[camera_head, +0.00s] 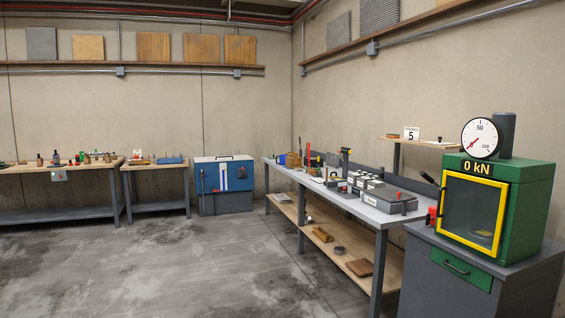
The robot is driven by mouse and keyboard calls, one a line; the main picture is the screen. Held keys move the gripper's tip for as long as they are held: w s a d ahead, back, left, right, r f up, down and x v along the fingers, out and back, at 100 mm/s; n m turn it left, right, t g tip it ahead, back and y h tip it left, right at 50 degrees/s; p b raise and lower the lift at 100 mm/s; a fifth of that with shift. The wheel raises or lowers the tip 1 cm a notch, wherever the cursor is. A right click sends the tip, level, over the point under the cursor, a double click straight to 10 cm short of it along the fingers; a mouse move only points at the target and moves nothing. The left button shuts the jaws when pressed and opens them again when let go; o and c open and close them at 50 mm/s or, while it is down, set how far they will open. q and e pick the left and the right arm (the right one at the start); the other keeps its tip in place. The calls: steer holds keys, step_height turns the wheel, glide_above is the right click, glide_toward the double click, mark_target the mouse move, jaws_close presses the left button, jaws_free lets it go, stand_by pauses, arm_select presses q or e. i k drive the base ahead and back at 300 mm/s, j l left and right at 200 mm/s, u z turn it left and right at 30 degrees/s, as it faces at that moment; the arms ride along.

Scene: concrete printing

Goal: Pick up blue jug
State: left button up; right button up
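I cannot make out a blue jug for certain in the head view. Small bottles and other items (56,158) stand on the wooden-topped bench (100,169) at the left, too small to tell apart. Small dark and blue shapes show at the far end of the grey bench (385,216) on the right, partly hidden by other items. Neither of my grippers is in view.
A blue cabinet (224,174) stands against the back wall. A green testing machine (522,208) with a yellow-framed door sits on a grey cabinet (425,275) at the right front. The grey bench has a wooden lower shelf (338,254). The concrete floor (180,265) is clear.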

mark_target(282, 157)
steer(key=i+u, duration=0.25)
steer(key=i, duration=6.4)
steer(key=i+z, duration=0.1)
steer(key=i, duration=1)
steer(key=i+j+z, duration=0.1)
steer(key=i, duration=1)
